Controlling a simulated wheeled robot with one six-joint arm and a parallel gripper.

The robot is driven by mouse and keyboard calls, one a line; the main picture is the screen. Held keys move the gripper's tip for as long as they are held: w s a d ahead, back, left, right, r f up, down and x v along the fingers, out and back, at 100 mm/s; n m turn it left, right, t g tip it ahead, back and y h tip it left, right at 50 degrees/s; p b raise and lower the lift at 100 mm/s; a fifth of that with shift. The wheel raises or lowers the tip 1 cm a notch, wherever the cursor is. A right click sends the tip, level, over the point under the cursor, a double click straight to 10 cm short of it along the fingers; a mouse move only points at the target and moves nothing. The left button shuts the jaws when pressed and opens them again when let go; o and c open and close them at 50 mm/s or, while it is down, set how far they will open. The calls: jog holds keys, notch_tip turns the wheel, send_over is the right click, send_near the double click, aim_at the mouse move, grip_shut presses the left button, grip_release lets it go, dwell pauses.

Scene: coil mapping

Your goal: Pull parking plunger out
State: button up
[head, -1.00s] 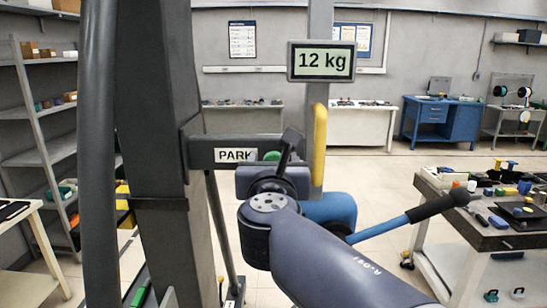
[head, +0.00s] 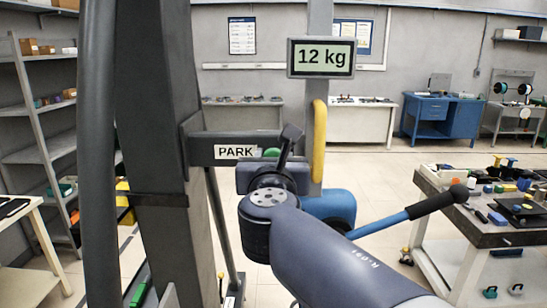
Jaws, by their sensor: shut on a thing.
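The parking plunger's green knob (head: 271,153) shows just right of the white PARK label (head: 235,152) on a dark horizontal bracket. My gripper (head: 284,152) is at the knob, with a dark part of it slanting up in front of the bracket. It is shut on the plunger, though my wrist hides most of the jaws and the plunger's shaft. How far the plunger stands out cannot be told.
A yellow handle (head: 319,140) stands close right of my gripper, below a display (head: 321,58) reading 12 kg. A blue lever with a black grip (head: 438,203) reaches right. A cluttered workbench (head: 470,222) stands at the right; a thick dark post (head: 150,110) is left.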

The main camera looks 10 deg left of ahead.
jog(key=shift+v, duration=2.35)
grip_shut()
jog(key=o, duration=1.2)
grip_release()
jog(key=shift+s, duration=0.1)
jog(key=shift+s, duration=0.1)
jog(key=b+v, duration=0.2)
jog(key=v, duration=0.8)
jog(key=shift+s, duration=0.3)
jog(key=shift+w, duration=0.1)
jog(key=p+x, duration=0.2)
jog(key=x, duration=0.9)
jog(key=shift+w, duration=0.2)
